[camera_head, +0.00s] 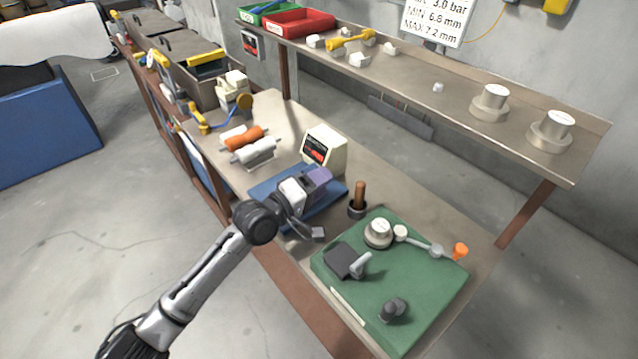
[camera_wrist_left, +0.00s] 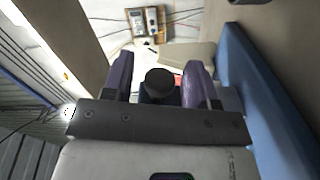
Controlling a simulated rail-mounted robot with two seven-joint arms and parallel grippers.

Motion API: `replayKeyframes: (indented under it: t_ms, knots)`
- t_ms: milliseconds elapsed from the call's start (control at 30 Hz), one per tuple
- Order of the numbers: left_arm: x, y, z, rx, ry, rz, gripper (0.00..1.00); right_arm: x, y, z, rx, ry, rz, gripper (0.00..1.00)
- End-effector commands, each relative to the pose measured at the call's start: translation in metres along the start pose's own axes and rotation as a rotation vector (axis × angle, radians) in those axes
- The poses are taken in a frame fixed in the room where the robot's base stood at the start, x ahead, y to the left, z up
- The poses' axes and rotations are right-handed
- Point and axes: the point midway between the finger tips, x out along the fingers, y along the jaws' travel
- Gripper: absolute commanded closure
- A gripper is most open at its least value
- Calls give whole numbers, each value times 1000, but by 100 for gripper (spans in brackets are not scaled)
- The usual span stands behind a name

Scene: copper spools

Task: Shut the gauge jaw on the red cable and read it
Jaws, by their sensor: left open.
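My left gripper (camera_head: 322,175) is over the blue mat (camera_head: 265,190) on the bench, in front of the beige box with a dark and red face (camera_head: 323,150). In the left wrist view its two purple fingers (camera_wrist_left: 160,80) stand apart, open. A dark round knob-like part (camera_wrist_left: 160,82) shows between them; I cannot tell whether the fingers touch it. A small red patch (camera_wrist_left: 178,73) shows just behind it; I cannot tell whether this is the red cable. The gauge jaw cannot be made out, and the arm hides part of the mat. My right gripper is not in view.
A green mat (camera_head: 425,320) holds a dark block with a lever (camera_head: 345,261), a round metal piece (camera_head: 378,232) and a dark knob (camera_head: 393,309). A brown-handled tool in a dark cup (camera_head: 358,200) stands near my gripper. Orange and white rolls (camera_head: 247,139) lie farther back. A shelf (camera_head: 430,88) overhangs the right.

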Motion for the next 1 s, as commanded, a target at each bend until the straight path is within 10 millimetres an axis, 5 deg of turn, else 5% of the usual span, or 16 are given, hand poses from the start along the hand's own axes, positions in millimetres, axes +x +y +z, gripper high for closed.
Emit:
replayKeyframes:
  t_ms: [67, 633, 1000]
  knots:
    - [0, 0, 0, 0, 0, 0, 47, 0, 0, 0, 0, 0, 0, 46]
    - [0, 0, 0, 0, 0, 0, 100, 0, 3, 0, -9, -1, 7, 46]
    - [0, 3, -2, -32, 0, -1, 100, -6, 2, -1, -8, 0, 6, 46]
